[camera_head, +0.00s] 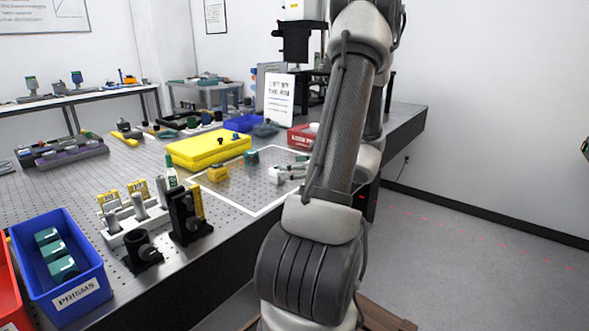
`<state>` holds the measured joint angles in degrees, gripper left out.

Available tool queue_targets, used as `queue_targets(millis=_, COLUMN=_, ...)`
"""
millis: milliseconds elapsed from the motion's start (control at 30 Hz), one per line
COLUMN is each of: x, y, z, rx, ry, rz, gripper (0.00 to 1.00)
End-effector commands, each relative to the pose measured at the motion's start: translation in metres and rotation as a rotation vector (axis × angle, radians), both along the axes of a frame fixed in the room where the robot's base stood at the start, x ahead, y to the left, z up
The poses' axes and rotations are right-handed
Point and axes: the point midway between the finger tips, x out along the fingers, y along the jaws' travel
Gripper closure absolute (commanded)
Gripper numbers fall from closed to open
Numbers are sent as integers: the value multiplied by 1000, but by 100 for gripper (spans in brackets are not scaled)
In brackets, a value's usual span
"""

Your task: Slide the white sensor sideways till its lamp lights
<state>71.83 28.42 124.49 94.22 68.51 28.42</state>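A small white block (275,176), which looks like the white sensor, sits inside the white-outlined area (238,214) of the perforated table. A small yellow block (217,173) and a dark green block (251,157) stand to its left in the same area. My gripper (293,172) shows only in part, at the right side of the white block. My arm hides the rest of it. The parts are too small to tell whether the fingers touch the block or are open. I cannot make out a lit lamp.
A yellow case (208,148) lies behind the outlined area. A white sign (279,98) and a red box (301,137) stand at the back. Black mounts (188,215) and a blue prism bin (88,286) are at the front left. The outlined area's near part is clear.

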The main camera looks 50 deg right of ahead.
Motion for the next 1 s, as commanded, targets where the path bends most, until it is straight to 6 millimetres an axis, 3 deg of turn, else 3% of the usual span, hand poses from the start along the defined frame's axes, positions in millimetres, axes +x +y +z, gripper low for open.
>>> queue_targets(millis=500, x=64, y=6, z=-20, rx=0, ry=0, rz=4, gripper=34)
queue_targets(millis=933, x=73, y=6, z=-23, rx=-1, ry=1, rz=3, gripper=34)
queue_targets(millis=1000, x=73, y=6, z=-22, rx=0, ry=1, rz=2, gripper=45)
